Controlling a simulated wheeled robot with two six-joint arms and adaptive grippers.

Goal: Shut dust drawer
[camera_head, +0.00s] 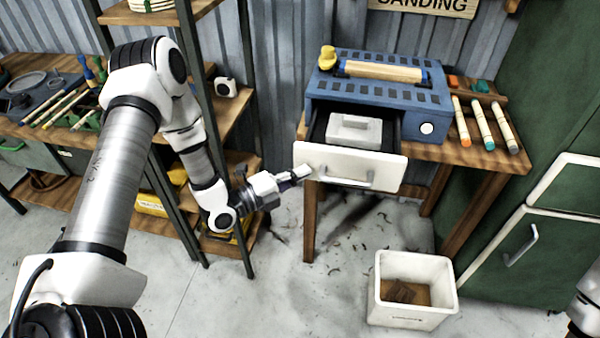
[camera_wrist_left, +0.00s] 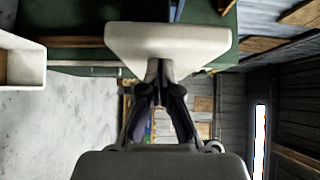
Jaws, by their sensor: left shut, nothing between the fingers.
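The dust drawer (camera_head: 348,168) is pulled out from the front of the blue sanding unit (camera_head: 395,98) on the wooden table. It has a cream front with a grey bar handle, and a light grey block (camera_head: 354,131) sits inside it. My left gripper (camera_head: 303,175) is shut and empty at the left end of the drawer front. In the left wrist view the shut fingertips (camera_wrist_left: 161,72) meet the edge of the cream drawer front (camera_wrist_left: 168,38); whether they touch it I cannot tell. My right gripper is out of view.
A white bin (camera_head: 413,312) with brown scraps stands on the floor below. Sanding sticks (camera_head: 482,124) lie on the table right of the unit. A dark metal shelf (camera_head: 222,130) stands behind my left arm, and a green cabinet (camera_head: 530,230) is at the right.

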